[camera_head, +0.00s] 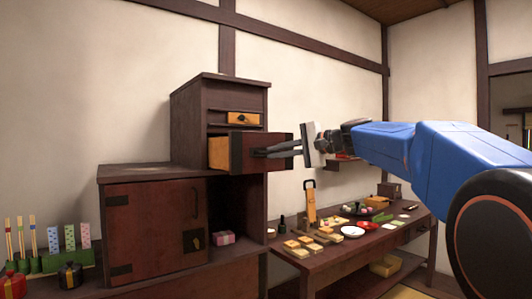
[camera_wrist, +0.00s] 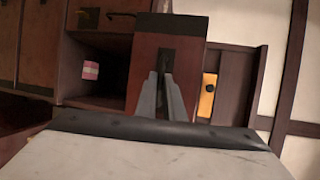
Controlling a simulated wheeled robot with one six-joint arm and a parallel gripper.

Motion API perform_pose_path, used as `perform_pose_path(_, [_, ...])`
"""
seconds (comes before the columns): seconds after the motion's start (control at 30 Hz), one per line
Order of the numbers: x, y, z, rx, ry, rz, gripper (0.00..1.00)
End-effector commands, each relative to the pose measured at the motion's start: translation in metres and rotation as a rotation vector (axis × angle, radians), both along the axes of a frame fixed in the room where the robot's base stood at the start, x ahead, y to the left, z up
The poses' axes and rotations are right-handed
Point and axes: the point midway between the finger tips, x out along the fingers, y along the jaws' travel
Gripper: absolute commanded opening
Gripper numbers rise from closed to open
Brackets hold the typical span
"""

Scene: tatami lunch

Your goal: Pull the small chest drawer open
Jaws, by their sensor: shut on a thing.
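The small chest (camera_head: 190,115) is dark brown wood and stands on a larger cabinet. Its lower drawer (camera_head: 219,153) is pulled out, with its yellowish side wall showing past the chest front. The drawer front (camera_wrist: 150,60) is dark red-brown with black metal fittings and fills the middle of the wrist view. My gripper (camera_head: 268,153) is at the drawer front, its fingers shut on the drawer handle (camera_head: 258,152). The handle is mostly hidden between the fingertips. In the wrist view my gripper (camera_wrist: 163,78) reaches up to the black plate on the front.
Above the open drawer is a smaller yellow-fronted drawer (camera_head: 243,118). The cabinet (camera_head: 155,232) below has a closed door and an open niche holding a pink box (camera_head: 223,238). To the right, a low table (camera_head: 330,262) bears food and dishes. Bottles and sticks stand at the left.

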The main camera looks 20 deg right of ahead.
Motion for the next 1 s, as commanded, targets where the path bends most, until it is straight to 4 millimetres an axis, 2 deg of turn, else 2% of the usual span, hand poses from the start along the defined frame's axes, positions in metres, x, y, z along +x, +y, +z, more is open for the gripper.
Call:
perform_pose_path(0.1, [-0.015, -0.006, 0.0, -0.001, 0.001, -0.002, 0.0])
perform_pose_path(0.3, [-0.028, -0.01, -0.001, -0.001, 0.001, -0.001, 0.0])
perform_pose_path(0.73, [-0.031, -0.01, -0.001, -0.001, 0.001, 0.0, 0.0])
perform_pose_path(0.77, [-0.031, -0.01, -0.001, -0.001, 0.001, 0.0, 0.15])
perform_pose_path(0.8, [-0.031, -0.01, -0.001, -0.001, 0.001, 0.0, 0.25])
perform_pose_path(1.0, [-0.031, -0.01, 0.0, -0.001, 0.001, 0.0, 0.27])
